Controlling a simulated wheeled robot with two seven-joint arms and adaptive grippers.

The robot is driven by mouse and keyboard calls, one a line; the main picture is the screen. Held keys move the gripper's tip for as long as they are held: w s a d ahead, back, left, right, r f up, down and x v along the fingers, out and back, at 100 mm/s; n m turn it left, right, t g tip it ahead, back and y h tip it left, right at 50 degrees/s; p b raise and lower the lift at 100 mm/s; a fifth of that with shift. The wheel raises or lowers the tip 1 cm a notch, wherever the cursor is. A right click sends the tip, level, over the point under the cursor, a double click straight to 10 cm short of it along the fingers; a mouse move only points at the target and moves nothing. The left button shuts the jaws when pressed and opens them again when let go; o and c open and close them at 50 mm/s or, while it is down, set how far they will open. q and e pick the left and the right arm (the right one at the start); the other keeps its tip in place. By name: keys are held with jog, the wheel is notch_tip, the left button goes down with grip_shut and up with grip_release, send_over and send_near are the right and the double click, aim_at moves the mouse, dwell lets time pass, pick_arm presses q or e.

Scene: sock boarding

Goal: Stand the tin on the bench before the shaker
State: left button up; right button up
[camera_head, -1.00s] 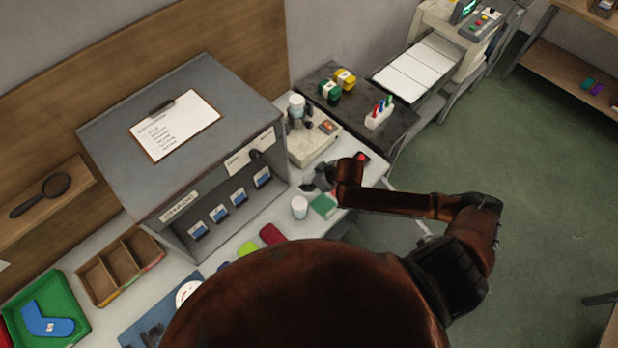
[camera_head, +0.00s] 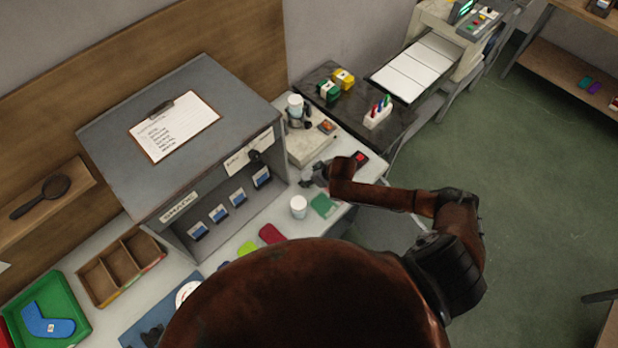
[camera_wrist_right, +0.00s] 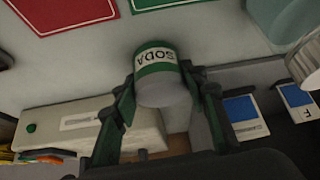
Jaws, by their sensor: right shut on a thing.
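The tin (camera_wrist_right: 160,70) has a green label reading SODA and a grey end. In the right wrist view it is between the fingers of my right gripper (camera_wrist_right: 163,92), which is shut on it. In the head view my right gripper (camera_head: 313,177) is over the bench (camera_head: 275,212), just in front of the shaker (camera_head: 308,145), a pale machine with a white cup on top. The tin is mostly hidden there; I cannot tell whether it touches the bench. Dark finger-like shapes (camera_head: 152,337) at the bottom left may be my left gripper; their opening is unclear.
A red mat (camera_wrist_right: 65,12) shows in the wrist view. The grey cabinet (camera_head: 190,130) stands left of the shaker. A dark side table (camera_head: 345,110) is behind right.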

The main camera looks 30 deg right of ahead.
jog(key=shift+f, duration=0.1)
jog(key=o, duration=1.2)
jog(key=v, duration=1.2)
jog(key=shift+a, duration=0.1)
